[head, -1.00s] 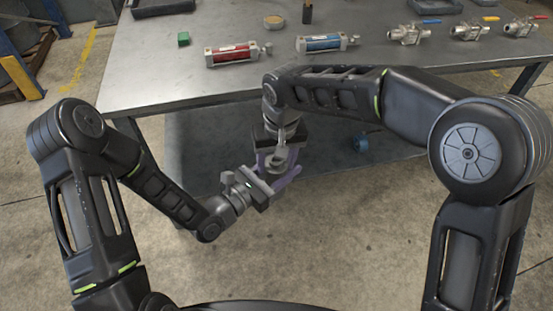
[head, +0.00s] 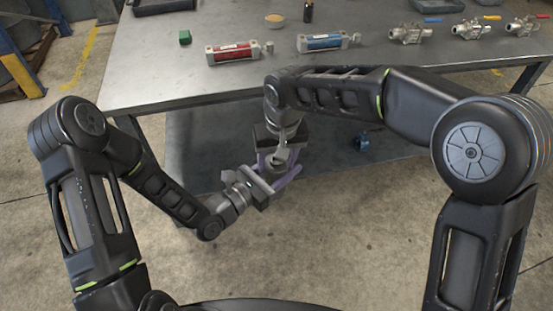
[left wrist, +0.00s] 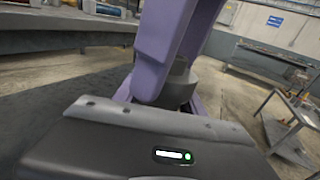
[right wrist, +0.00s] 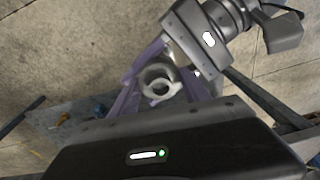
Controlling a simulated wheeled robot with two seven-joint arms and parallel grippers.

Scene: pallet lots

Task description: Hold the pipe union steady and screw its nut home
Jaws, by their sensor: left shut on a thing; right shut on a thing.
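The pipe union shows in the right wrist view as a pale grey ring (right wrist: 158,82), its round opening facing that camera. In the left wrist view a grey rounded part of it (left wrist: 178,86) shows between purple fingers. My left gripper (head: 282,177) is shut on the union from the side; its body also shows at the upper right of the right wrist view. My right gripper (head: 266,160) is shut on it from above. The purple fingers of both cross closely, so nut and body cannot be told apart. In the head view the union is mostly hidden.
The grey workbench (head: 160,75) stands beyond my arms. On it are a red cylinder (head: 234,52), a blue cylinder (head: 322,42), a green block (head: 185,37) and valves (head: 410,33) to the right. A small blue object (head: 362,141) lies on its lower shelf. The held union is clear of the bench.

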